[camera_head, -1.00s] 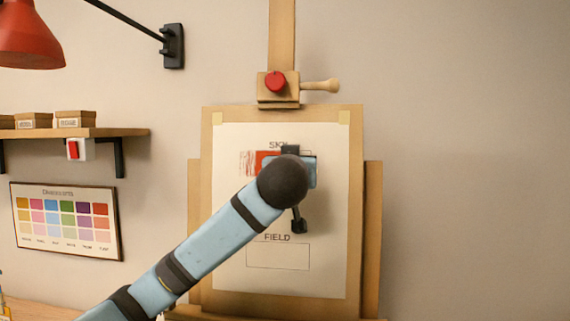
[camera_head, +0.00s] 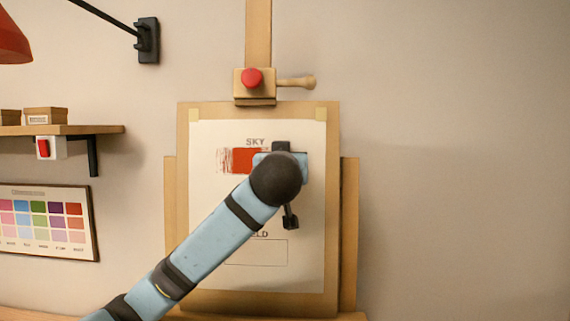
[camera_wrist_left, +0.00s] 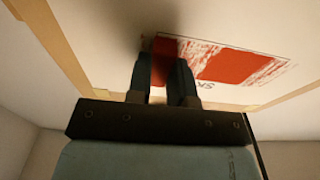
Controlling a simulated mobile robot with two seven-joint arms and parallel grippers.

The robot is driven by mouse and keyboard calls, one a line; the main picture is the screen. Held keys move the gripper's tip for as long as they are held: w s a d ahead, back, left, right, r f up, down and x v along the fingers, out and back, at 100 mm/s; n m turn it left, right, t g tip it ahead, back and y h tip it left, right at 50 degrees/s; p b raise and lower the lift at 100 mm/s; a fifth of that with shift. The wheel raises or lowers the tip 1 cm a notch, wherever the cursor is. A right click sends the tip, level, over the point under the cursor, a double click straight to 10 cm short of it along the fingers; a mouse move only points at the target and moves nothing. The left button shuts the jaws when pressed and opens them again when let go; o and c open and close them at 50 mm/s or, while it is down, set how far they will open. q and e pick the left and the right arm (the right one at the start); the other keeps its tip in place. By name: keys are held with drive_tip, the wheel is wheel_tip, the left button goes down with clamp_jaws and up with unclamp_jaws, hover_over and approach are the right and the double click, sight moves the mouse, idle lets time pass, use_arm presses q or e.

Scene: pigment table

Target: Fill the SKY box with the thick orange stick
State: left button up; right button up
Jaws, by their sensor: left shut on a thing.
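The paper (camera_head: 205,190) is on the easel, with a SKY box above and an empty FIELD box (camera_head: 270,252) below. My right gripper is not in view.
The easel's clamp with a red knob (camera_head: 252,78) and a wooden handle is above the paper. A shelf (camera_head: 70,130) with small boxes, a colour chart (camera_head: 45,222) and a red lamp (camera_head: 12,45) are at the left. The wall at the right is bare.

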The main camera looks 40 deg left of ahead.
use_arm(q)
drive_tip(key=shift+s+a+f+b, duration=0.1)
drive_tip(key=shift+s+a+b, duration=0.3)
drive_tip(key=shift+s+a, duration=0.5)
drive_tip(key=shift+s+a+r+b, duration=0.1)
drive_tip(key=shift+s+a+b, duration=0.3)
drive_tip(key=shift+a, duration=0.95)
drive_tip(key=shift+s+a+f+b, duration=0.1)
drive_tip(key=shift+s+a+b, duration=0.25)
drive_tip(key=shift+s+a, duration=0.6)
drive_tip(key=shift+s+a+b, duration=0.35)
drive_tip(key=shift+a, duration=0.5)
drive_tip(key=shift+s+a+b, duration=0.35)
drive_tip(key=shift+a, duration=0.5)
drive_tip(key=shift+s+a, duration=0.5)
drive_tip(key=shift+a, duration=0.25)
drive_tip(key=shift+d, duration=0.1)
drive_tip(key=p, duration=0.1)
approach(224, 160)
drive_tip(key=shift+d+r, duration=0.1)
drive_tip(key=shift+r, duration=0.4)
drive_tip(key=shift+w, duration=0.15)
